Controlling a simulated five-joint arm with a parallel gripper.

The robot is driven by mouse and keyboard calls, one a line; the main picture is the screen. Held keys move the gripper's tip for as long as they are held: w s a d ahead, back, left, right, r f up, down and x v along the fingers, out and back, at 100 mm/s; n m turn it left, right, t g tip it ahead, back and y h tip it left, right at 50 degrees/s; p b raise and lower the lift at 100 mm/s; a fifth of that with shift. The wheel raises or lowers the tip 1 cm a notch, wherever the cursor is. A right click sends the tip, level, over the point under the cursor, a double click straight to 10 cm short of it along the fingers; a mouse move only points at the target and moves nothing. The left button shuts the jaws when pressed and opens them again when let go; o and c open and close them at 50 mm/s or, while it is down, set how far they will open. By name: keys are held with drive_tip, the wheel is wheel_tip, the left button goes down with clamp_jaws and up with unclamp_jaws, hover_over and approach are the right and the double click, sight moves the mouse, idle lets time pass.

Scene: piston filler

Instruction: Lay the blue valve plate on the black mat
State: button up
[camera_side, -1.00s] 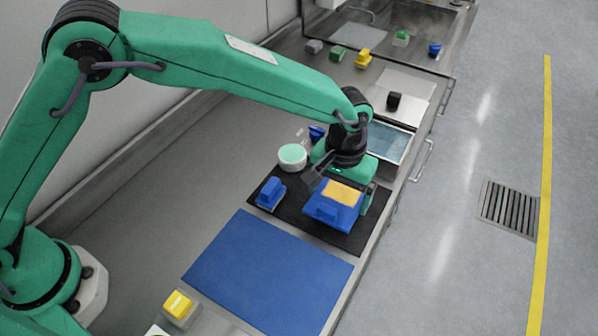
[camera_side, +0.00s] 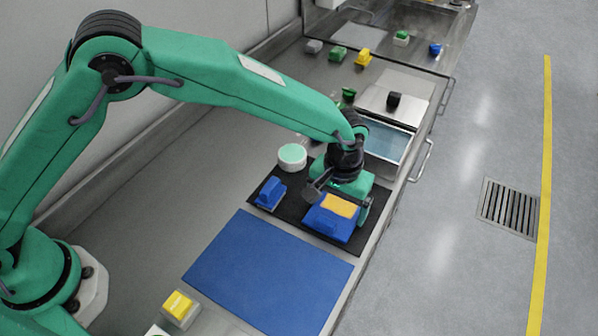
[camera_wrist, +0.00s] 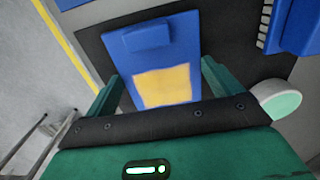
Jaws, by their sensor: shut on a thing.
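The blue valve plate (camera_side: 325,225), with a yellow-orange patch and a raised blue block on its top, is over the right part of the black mat (camera_side: 291,207). It looks level and lies on the mat or just above it; I cannot tell which. My gripper (camera_side: 337,205) is shut on the plate, one finger at each side. In the wrist view my gripper (camera_wrist: 161,72) has the plate (camera_wrist: 175,58) between its fingers, with dark mat (camera_wrist: 230,35) around it.
A blue brush (camera_side: 271,192) sits on the mat's left part. A white tub with a mint lid (camera_side: 292,157) stands at the mat's back edge. A large blue mat (camera_side: 268,270) lies in front, bare. A water-filled basin (camera_side: 388,143) is behind my gripper.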

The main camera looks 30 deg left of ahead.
sight(336, 211)
drive_tip(key=o, duration=1.1)
drive_tip(key=shift+f, duration=0.1)
drive_tip(key=shift+o, duration=0.2)
wheel_tip(336, 211, up, 12)
